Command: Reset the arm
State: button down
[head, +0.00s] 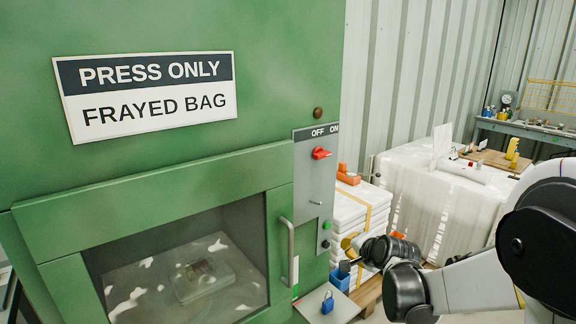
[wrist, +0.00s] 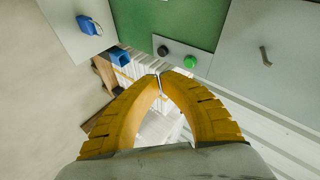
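My arm (head: 470,285) reaches in from the right edge of the head view, bent low in front of the press. My gripper (head: 348,262) is at its end, small and partly hidden by my own wrist, near the lower right of the green press. In the wrist view my gripper (wrist: 160,76) shows two curved yellow fingers whose tips meet.
The green press (head: 160,170) has a windowed door with a handle (head: 290,250). Its grey panel carries a red switch (head: 320,153) and a green button (wrist: 190,62). A blue padlock (head: 327,303) lies on a small shelf. White sacks (head: 345,215) stand behind.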

jog(key=s+a+r+n+g, duration=0.1)
jog(key=s+r+n, duration=0.25)
jog(key=s, duration=0.45)
jog(key=s+r+n+g, duration=0.1)
jog(key=s+r+n, duration=0.1)
jog(key=s+r, duration=0.35)
jog(key=s+f+n+g+h, duration=0.1)
jog(key=s+n, duration=0.1)
jog(key=s, duration=0.7)
jog(key=s+d+f+n+h, duration=0.1)
jog(key=s+f+n, duration=0.1)
jog(key=s, duration=0.8)
jog(key=shift+s+d+f+n+g, duration=0.2)
jog(key=shift+n+g, duration=0.2)
jog(key=shift+n, duration=0.25)
